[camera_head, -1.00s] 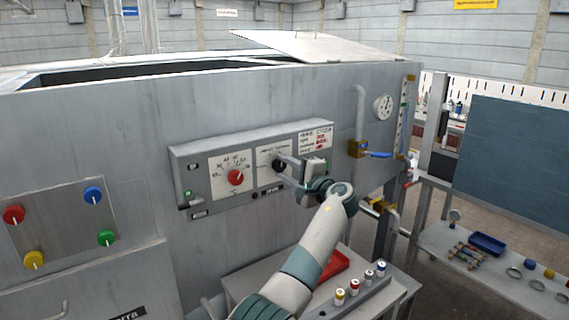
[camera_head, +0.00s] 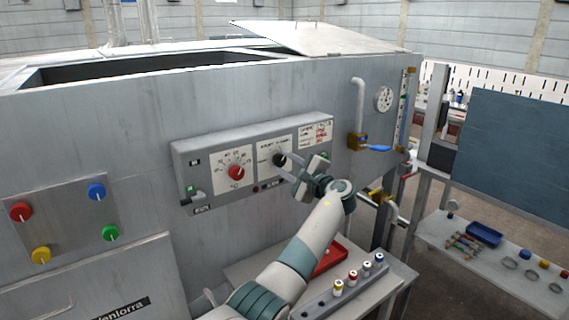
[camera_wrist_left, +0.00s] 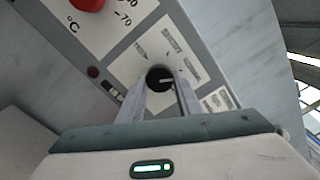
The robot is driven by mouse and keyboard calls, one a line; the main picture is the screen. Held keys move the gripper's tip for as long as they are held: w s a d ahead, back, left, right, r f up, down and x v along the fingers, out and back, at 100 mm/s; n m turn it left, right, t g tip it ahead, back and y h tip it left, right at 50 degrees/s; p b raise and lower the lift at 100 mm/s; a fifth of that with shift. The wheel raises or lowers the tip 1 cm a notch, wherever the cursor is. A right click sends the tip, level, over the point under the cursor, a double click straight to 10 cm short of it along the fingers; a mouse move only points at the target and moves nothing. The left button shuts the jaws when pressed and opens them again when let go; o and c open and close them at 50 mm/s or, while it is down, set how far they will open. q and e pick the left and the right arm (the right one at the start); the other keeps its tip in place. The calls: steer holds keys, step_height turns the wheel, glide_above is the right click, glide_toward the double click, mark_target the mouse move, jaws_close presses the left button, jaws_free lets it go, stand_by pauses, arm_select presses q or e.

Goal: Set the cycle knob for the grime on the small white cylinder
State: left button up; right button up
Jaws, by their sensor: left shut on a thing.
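The black cycle knob (camera_head: 279,159) is on the right-hand white dial plate of the grey control panel (camera_head: 186,160). My left gripper (camera_head: 284,165) is shut on it, its fingers reaching in from the lower right. In the left wrist view the knob (camera_wrist_left: 158,76) sits between the two fingertips (camera_wrist_left: 160,88), and a pale pointer line on it points right. Several labels surround it, too blurred to read. I cannot pick out a small white cylinder with grime. My right gripper is not in view.
A red temperature knob (camera_head: 236,172) is left of the cycle knob. A printed card (camera_head: 316,134) is at the panel's right end. Below, a grey rack (camera_head: 325,299) holds several small capped cylinders, by a red tray (camera_head: 330,258). A blue-handled valve (camera_head: 376,148) is to the right.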

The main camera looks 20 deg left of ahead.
arm_select(q)
steer(key=o, duration=1)
steer(key=shift+r, duration=0.1)
steer(key=shift+o, duration=0.2)
steer(key=shift+s+d+f, duration=0.2)
steer(key=shift+d, duration=0.1)
steer(key=b+v, duration=0.6)
steer(key=v, duration=1)
steer(key=shift+s+d, duration=0.2)
steer(key=shift+d, duration=0.05)
